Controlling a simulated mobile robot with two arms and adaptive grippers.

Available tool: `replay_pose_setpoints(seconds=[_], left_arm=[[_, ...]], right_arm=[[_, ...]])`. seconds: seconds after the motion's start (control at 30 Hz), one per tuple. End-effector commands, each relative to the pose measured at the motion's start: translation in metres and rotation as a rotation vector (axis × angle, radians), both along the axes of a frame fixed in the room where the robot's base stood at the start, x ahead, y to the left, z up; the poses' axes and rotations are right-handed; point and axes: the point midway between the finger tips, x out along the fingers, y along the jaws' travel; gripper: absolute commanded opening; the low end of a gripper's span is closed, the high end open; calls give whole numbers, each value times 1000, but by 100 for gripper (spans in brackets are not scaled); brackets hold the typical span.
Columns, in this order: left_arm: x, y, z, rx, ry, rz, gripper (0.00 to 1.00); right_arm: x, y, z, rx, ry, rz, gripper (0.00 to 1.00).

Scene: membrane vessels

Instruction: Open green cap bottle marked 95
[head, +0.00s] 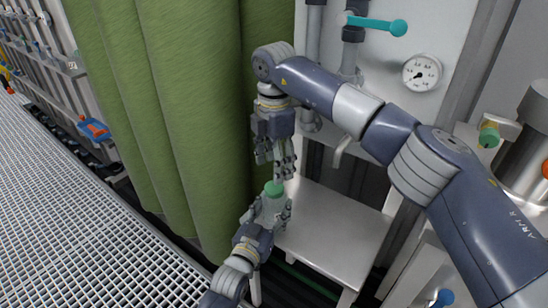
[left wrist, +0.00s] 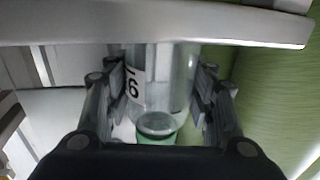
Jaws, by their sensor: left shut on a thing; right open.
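The bottle with a green cap (head: 273,188) is held upright in my left gripper (head: 269,210), whose fingers close on both sides of its body. In the left wrist view the clear bottle (left wrist: 172,85) sits between the fingers, with green (left wrist: 155,139) at the lower end of the picture. Its label (left wrist: 133,84) is partly hidden; one digit looks like a 6, or a 9 upside down. My right gripper (head: 275,163) is open and empty just above the cap, fingers pointing down, apparently apart from it.
A pale bench top (head: 345,225) lies right of and below the bottle. Green curtain-like membranes (head: 165,100) hang close on the left. A panel with a gauge (head: 421,72) and a teal-handled valve (head: 377,25) stands behind. Metal grating (head: 75,210) covers the left floor.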

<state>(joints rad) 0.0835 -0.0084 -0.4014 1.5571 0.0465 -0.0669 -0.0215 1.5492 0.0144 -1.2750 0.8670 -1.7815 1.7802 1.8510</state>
Motion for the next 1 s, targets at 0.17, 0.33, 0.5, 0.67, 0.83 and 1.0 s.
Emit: replay_pose_setpoints(seconds=[0.17,0.33,0.5,0.67,0.83,1.0], left_arm=[[0,0,0,0,0,0,0],[0,0,0,0,0,0,0],[0,0,0,0,0,0,0],[0,0,0,0,0,0,0],[0,0,0,0,0,0,0],[0,0,0,0,0,0,0]], right_arm=[[-1,-1,-30,-1,3,0,58],[0,-1,-53,0,2,1,58],[0,0,-65,0,0,2,58],[0,-1,-67,0,0,2,58],[0,-1,-67,0,0,2,51],[0,-1,-67,0,0,2,12]])
